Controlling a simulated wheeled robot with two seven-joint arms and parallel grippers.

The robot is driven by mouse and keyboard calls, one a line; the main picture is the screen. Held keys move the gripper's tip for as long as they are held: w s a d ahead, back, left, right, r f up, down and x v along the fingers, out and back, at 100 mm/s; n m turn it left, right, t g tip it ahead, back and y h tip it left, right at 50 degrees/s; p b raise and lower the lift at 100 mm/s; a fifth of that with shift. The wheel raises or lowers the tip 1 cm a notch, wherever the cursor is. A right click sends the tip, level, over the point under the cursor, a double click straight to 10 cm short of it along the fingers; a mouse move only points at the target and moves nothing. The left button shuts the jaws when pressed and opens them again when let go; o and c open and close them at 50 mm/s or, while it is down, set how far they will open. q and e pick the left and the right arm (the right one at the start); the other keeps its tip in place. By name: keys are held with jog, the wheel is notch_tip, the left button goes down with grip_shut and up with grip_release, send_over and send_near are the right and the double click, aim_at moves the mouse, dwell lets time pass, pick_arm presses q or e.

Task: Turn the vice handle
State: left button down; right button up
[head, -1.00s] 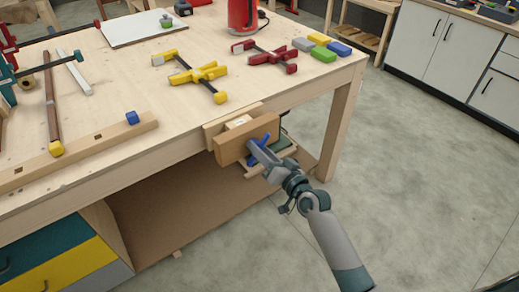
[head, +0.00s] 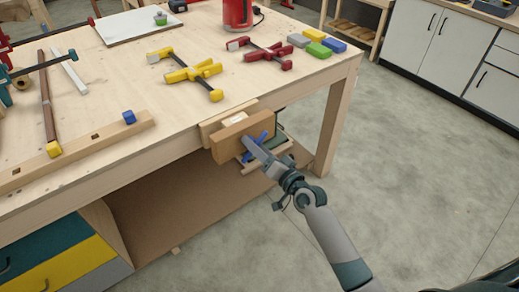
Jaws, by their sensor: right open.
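The vice (head: 229,145) is a wooden block jaw on the front edge of the workbench, near its right corner. My left gripper is not in view.
The workbench (head: 200,110) carries yellow clamps (head: 193,72), red clamps (head: 262,52), coloured blocks (head: 318,47) and a long wooden bar (head: 80,148). A bench leg (head: 335,125) stands right of the vice. The floor (head: 420,170) to the right is clear.

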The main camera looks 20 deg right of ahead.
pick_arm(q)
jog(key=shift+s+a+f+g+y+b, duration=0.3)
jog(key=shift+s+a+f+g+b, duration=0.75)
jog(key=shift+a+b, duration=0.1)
pick_arm(e)
jog(key=v, duration=1.7)
jog(key=shift+s, duration=0.15)
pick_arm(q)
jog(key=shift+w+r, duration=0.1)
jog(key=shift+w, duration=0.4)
pick_arm(e)
jog(key=shift+d, duration=0.1)
